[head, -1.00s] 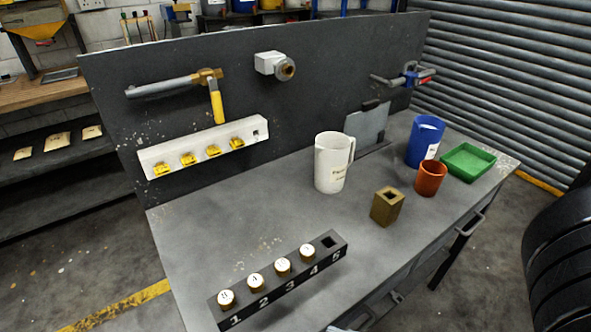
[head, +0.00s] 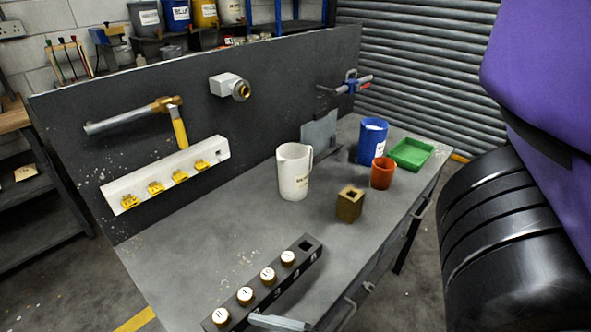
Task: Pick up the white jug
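The white jug (head: 294,173) stands upright on the grey workbench (head: 210,235), near the middle. My gripper cannot be made out in the head view. Large black and purple parts of my arm fill the right edge of the picture, well apart from the jug.
Right of the jug stand a brass square block (head: 349,205), an orange cup (head: 382,173), a blue container (head: 372,141) and a green tray (head: 411,153). A black rack (head: 262,290) with several white-topped plugs lies in front. A dark back panel (head: 260,115) rises behind.

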